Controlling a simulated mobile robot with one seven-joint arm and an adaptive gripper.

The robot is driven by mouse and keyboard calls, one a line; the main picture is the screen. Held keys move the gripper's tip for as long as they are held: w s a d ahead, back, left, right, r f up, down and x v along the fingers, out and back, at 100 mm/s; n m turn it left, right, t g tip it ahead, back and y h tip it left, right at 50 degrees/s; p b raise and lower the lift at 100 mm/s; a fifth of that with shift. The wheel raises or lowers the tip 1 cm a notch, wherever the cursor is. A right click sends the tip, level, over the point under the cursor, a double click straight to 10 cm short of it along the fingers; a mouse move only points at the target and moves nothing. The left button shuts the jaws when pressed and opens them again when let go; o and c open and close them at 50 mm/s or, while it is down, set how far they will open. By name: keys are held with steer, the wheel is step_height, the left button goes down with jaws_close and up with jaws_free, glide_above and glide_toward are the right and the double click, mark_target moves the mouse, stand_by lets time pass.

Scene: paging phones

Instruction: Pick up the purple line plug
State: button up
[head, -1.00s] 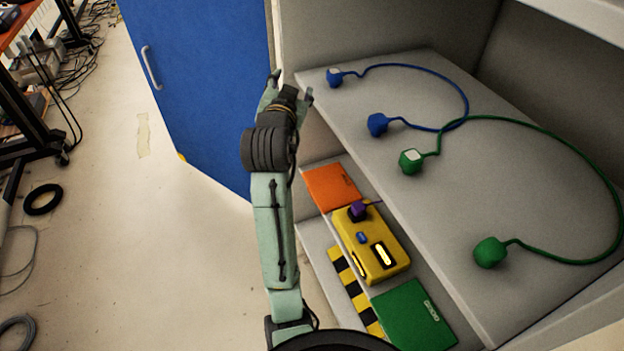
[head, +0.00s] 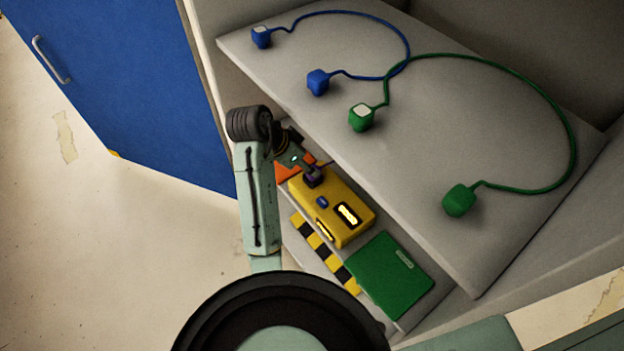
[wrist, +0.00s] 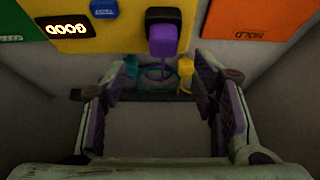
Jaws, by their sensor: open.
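The purple line plug (wrist: 163,42) sits at a dark socket on the yellow box (head: 333,217). In the wrist view it is upper centre, ahead of the fingertips, with a purple cord hanging below it. My gripper (wrist: 165,85) is open, its two fingers spread left and right of the plug's line, with nothing between the pads. In the head view my gripper (head: 307,170) is over the far end of the yellow box and mostly covers the plug. I cannot tell there whether the fingers touch it.
A green panel (head: 391,276) and an orange panel (head: 285,172) flank the yellow box on the lower shelf. The upper shelf (head: 440,150) overhangs close to the right and holds blue and green plugs with cords. A blue door (head: 130,85) stands open at left.

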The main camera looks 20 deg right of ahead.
steer(key=shift+a+x, duration=0.15)
steer(key=shift+x, duration=1.4)
steer(key=shift+a+x, duration=0.15)
steer(key=shift+x, duration=1.4)
steer(key=shift+w+f, duration=0.1)
steer(key=shift+c, duration=0.5)
jaws_close()
